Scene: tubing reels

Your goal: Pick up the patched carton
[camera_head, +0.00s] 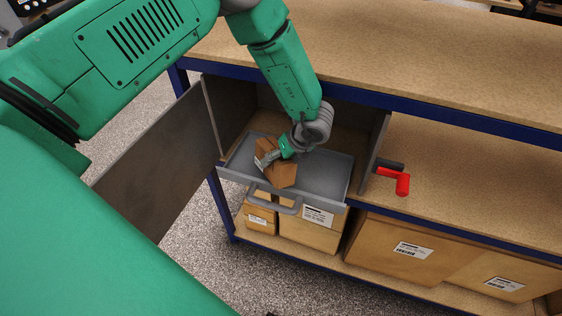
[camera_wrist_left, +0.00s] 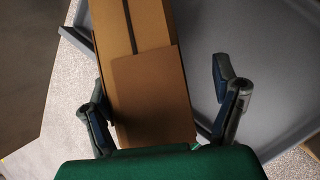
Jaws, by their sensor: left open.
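The patched carton (camera_head: 281,174) is a small brown box lying in the grey pull-out drawer (camera_head: 325,178), towards its left side. In the left wrist view the carton (camera_wrist_left: 150,85) shows a dark tape strip and a square brown patch on its face. My left gripper (camera_head: 268,159) is at the carton in the drawer, partly covering it. In the left wrist view its open fingers (camera_wrist_left: 162,95) stand on either side of the carton, the left one close to its edge, the right one with a gap. My right gripper is not in view.
The drawer has a front handle (camera_head: 275,203) and sits in a grey cabinet with its door (camera_head: 155,160) open at left. A red-handled thing (camera_head: 402,182) is on the shelf to the right. Larger cartons (camera_head: 405,247) fill the lower shelf. The tabletop (camera_head: 430,60) above is clear.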

